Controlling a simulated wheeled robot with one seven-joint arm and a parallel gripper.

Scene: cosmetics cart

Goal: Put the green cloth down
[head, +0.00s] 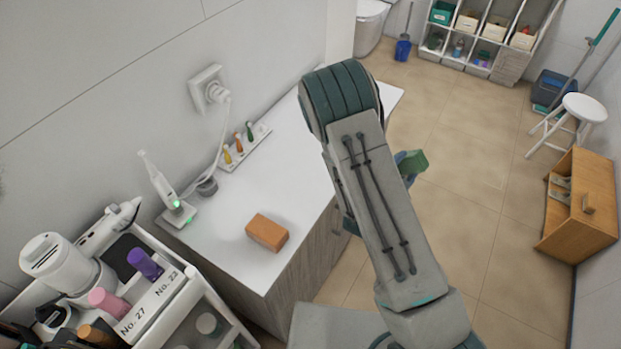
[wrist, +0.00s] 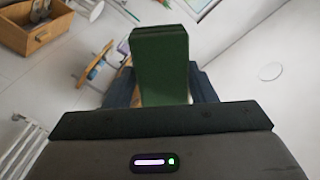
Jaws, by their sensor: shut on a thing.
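The green cloth (wrist: 160,65) is a folded, block-like piece held between the two fingers of my gripper (wrist: 160,98). In the head view the cloth (head: 413,164) shows at the right of my arm, over the floor beyond the counter's right side. My gripper (head: 404,158) is mostly hidden behind my arm there, with only a bluish finger part showing. The gripper is shut on the cloth, and the cloth is held in the air.
A white counter (head: 230,235) bears an orange-brown block (head: 267,232), a charging toothbrush (head: 165,190) and a small tray of coloured items (head: 243,148). A cosmetics cart (head: 185,310) stands at lower left. A wooden cabinet (head: 582,215) and white stool (head: 583,108) stand right. The counter's front middle is clear.

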